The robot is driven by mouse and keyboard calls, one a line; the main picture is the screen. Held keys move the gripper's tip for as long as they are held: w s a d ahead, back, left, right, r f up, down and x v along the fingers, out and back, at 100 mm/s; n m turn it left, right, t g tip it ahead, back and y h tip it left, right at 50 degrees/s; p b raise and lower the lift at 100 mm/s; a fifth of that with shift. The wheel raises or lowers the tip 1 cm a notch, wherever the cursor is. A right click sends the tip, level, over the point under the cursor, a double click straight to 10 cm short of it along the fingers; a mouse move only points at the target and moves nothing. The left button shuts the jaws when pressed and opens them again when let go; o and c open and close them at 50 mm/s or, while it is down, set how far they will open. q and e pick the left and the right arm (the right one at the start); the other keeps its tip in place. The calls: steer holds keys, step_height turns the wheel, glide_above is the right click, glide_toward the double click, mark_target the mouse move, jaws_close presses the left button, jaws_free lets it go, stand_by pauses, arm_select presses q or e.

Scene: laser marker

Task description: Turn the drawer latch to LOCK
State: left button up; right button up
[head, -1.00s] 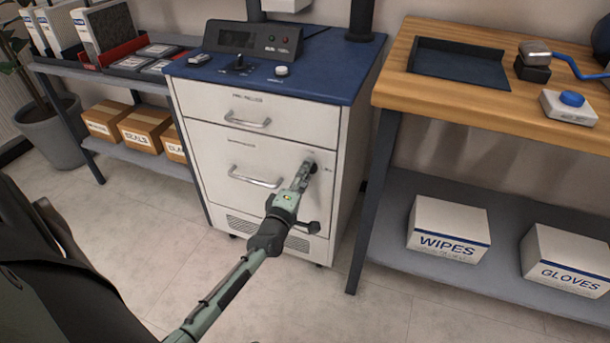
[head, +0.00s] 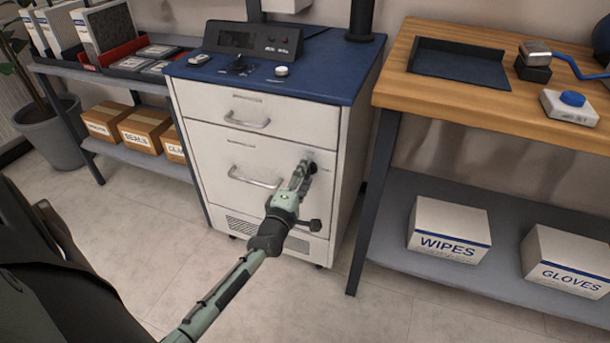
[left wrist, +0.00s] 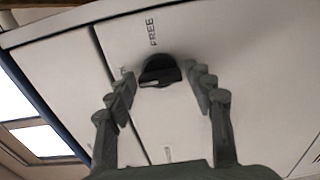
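The drawer latch is a round black knob (left wrist: 160,71) with a pale mark on its lower left edge in the left wrist view. The word FREE is printed above it there; a smaller label beside the left finger is unreadable. In the head view the latch is at the upper right of the large white drawer front (head: 222,150), mostly hidden by the gripper. My left gripper (head: 303,168) is at the latch. In the left wrist view its fingers (left wrist: 161,80) are apart, one on each side of the knob, with small gaps seemingly left. My right gripper is out of view.
The white cabinet has a blue top (head: 318,75) with a control panel (head: 253,40). Drawer handles (head: 255,178) stick out left of the gripper. A wooden workbench (head: 440,90) stands to the right, a grey shelf (head: 130,155) to the left. Floor in front is clear.

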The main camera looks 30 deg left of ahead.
arm_select(q)
steer(key=shift+o, duration=0.6)
steer(key=shift+s, duration=0.25)
steer(key=v, duration=1.1)
steer(key=shift+s+d, duration=0.2)
steer(key=shift+s, duration=0.05)
